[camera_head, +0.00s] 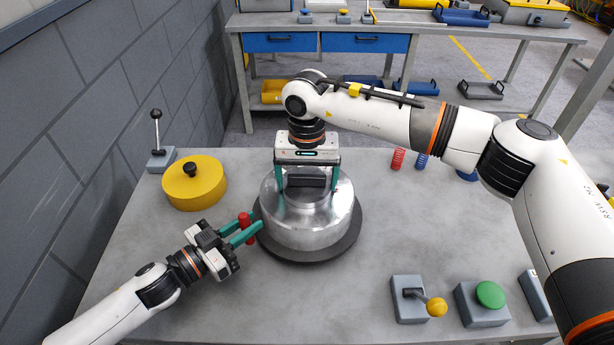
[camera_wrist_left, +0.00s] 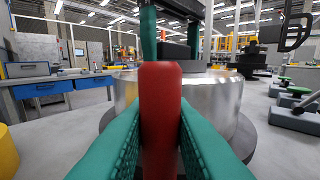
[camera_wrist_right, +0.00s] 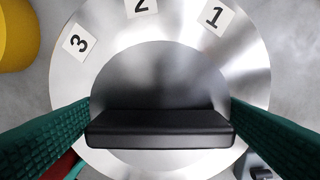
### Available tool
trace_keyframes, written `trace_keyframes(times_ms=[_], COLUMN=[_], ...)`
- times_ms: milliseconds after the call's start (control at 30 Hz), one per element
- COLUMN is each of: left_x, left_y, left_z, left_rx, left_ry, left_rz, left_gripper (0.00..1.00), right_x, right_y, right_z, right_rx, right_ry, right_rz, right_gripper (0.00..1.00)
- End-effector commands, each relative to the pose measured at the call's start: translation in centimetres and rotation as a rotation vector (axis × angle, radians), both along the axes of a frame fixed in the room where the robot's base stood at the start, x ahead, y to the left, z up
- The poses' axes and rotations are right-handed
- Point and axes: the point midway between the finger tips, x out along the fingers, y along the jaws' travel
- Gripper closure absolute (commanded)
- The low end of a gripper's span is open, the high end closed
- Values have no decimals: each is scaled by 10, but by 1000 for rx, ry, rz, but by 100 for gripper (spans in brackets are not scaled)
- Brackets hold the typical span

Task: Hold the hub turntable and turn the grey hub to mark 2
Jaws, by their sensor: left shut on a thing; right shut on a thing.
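A silver metal drum (camera_head: 310,230) stands on a dark round turntable (camera_head: 345,248) in the middle of the table. My left gripper (camera_head: 248,228) is shut on an upright red post (camera_wrist_left: 160,115) at the turntable's left edge. My right gripper (camera_head: 307,180) comes from above and is shut on the black bar (camera_wrist_right: 160,128) across the grey hub (camera_wrist_right: 160,75) on top of the drum. In the right wrist view, mark 3 (camera_wrist_right: 76,42), mark 2 (camera_wrist_right: 141,8) and mark 1 (camera_wrist_right: 214,16) lie on the silver rim beyond the bar. No pointer on the hub is visible.
A yellow drum (camera_head: 195,185) with a black knob and a lever (camera_head: 158,145) stand at the left. A yellow-knobbed lever (camera_head: 415,300) and a green button box (camera_head: 485,303) stand at the front right. Red and blue springs (camera_head: 398,159) lie behind. Bare table separates these from the turntable.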

Motion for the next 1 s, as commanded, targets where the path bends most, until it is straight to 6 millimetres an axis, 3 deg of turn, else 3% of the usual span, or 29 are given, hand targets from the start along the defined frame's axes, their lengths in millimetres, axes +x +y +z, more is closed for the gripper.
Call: trace_keyframes(times_ms=[167,600,733,967,1000], left_x=[0,0,0,0,0], left_y=[0,0,0,1,1], left_z=[0,0,-1,-1,-1], left_rx=[1,1,1,1,1], left_ry=[1,1,1,1,1], left_rz=[1,1,1,1,1], left_gripper=[100,100,100,100,100], right_x=[0,0,0,0,0], right_y=[0,0,0,0,0], right_z=[1,1,1,2,2], right_rx=[-1,-1,0,1,1], right_ry=[-1,0,0,-1,-1], right_rz=[120,842,947,961,960], right_gripper=[49,49,49,49,6])
